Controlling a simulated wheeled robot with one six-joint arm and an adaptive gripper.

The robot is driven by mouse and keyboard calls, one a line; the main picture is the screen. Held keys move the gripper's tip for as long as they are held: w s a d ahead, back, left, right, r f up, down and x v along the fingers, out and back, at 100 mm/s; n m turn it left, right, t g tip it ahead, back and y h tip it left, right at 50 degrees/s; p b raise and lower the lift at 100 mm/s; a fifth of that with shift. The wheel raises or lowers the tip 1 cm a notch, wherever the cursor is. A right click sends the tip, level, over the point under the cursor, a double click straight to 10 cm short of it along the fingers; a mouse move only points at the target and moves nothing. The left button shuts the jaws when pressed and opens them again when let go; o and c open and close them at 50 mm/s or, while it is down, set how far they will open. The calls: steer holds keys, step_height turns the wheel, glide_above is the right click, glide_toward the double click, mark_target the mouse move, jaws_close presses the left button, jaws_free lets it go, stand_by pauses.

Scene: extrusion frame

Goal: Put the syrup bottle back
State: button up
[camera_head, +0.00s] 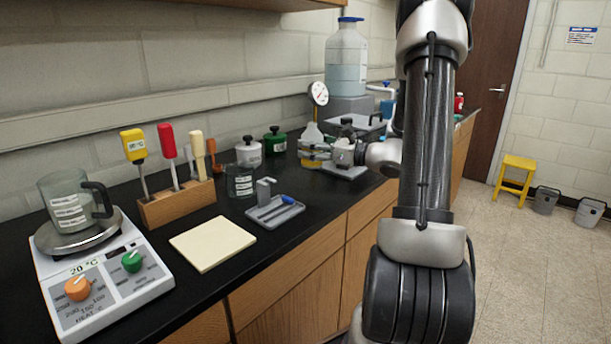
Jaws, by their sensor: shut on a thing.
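The syrup bottle (312,135), with a clear tapered top and yellow lower part, is upright toward the back of the black counter. My gripper (323,153) reaches in from the right and is shut on it around its lower part. The fingers cover part of the bottle. I cannot tell whether its base touches the counter.
A grey tray (274,212) and cream pad (212,243) lie nearer. A hot plate (98,278), tool rack (178,203) and large jug (346,62) also stand here.

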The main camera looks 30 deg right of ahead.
mark_target(312, 168)
step_height(312, 168, down, 7)
steer(key=shift+r, duration=0.1)
stand_by(0.4)
steer(key=o, duration=1.1)
